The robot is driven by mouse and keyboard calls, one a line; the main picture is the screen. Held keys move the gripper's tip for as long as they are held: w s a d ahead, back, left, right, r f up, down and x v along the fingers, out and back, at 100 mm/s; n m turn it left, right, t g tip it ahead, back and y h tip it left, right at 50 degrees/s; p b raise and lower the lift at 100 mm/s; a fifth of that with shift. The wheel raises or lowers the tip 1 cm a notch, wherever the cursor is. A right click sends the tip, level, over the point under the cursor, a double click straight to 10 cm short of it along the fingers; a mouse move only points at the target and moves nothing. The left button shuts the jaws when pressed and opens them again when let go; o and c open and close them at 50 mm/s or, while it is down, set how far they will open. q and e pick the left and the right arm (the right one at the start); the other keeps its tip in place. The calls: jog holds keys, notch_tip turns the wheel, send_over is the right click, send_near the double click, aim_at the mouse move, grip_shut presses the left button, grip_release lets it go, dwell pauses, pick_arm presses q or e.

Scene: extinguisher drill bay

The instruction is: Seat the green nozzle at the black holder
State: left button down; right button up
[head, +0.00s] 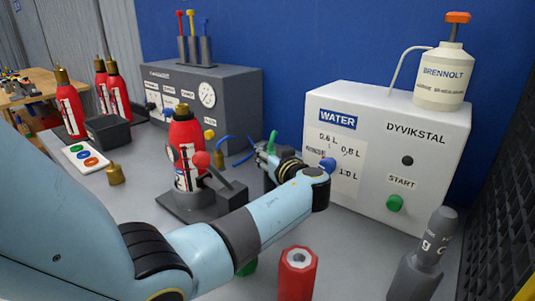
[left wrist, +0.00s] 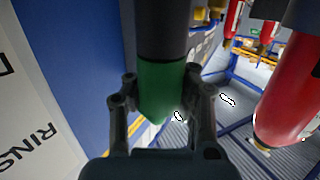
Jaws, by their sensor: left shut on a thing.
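My left gripper (head: 264,157) is out beside the white water cabinet, at the end of my arm that crosses the head view. In the left wrist view its two fingers are shut on the green nozzle (left wrist: 160,88), which tapers to one end. A dark cylinder (left wrist: 162,30) lies in line with the wide end of the green part. I cannot tell whether it is part of the nozzle or the black holder, nor whether they touch. In the head view my gripper and arm largely hide this spot. My right gripper is not in view.
The white water cabinet (head: 418,172) stands right of my gripper, with a white bottle (head: 441,82) on top. A red extinguisher (head: 186,140) stands in a dark stand to the left. A red cylinder (head: 297,275) and a grey one (head: 420,262) are in front.

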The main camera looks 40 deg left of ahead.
pick_arm(q)
jog(key=shift+f, duration=0.1)
dwell(0.3)
jog(key=c, duration=1.1)
grip_release()
notch_tip(320, 180, up, 10)
